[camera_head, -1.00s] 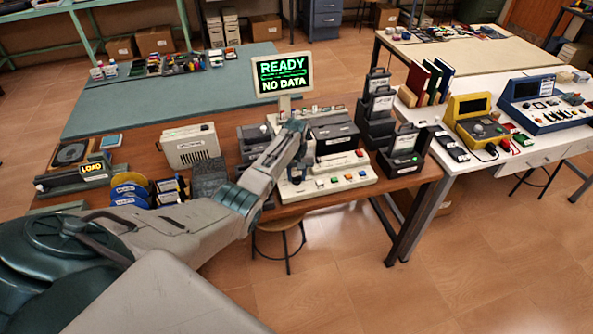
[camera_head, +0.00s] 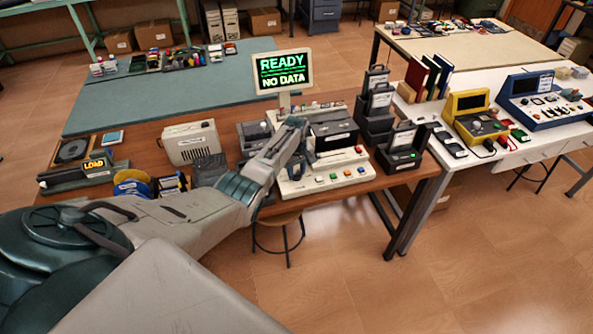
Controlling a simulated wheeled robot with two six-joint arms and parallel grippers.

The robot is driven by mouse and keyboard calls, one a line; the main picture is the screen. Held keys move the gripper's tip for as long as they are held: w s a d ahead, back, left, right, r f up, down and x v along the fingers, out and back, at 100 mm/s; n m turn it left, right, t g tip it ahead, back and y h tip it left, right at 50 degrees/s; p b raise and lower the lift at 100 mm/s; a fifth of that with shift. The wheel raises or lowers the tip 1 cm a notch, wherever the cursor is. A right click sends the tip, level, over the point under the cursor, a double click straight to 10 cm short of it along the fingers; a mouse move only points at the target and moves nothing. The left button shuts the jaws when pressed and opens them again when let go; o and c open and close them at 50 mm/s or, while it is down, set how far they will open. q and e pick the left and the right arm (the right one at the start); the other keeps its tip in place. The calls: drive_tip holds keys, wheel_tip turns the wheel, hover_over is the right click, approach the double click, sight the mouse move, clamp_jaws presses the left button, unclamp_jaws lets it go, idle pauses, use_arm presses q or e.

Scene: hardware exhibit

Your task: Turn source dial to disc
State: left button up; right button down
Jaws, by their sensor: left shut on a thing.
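The cream console (camera_head: 331,181) stands at the right part of the wooden bench, with a row of coloured buttons along its front. Its raised screen (camera_head: 282,71) reads "READY" and "NO DATA" in green. My left gripper (camera_head: 297,167) is down at the left part of the console's front panel, shut on what seems to be the source dial. The fingertips and the dial are mostly hidden by my own wrist, so I cannot read the dial's setting. My right gripper is not in view.
A black drive unit (camera_head: 333,134) sits on the console behind the buttons. Dark cartridge boxes (camera_head: 403,153) stand close at its right. A beige box (camera_head: 190,143), blue and yellow reels (camera_head: 131,184) and a "LOAD" unit (camera_head: 95,166) are at the left.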

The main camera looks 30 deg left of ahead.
sight(296, 173)
use_arm(q)
drive_tip(key=shift+r, duration=0.15)
drive_tip(key=o, duration=1)
wheel_tip(296, 173, up, 11)
drive_tip(key=shift+f+b, duration=0.15)
drive_tip(key=shift+b, duration=0.85)
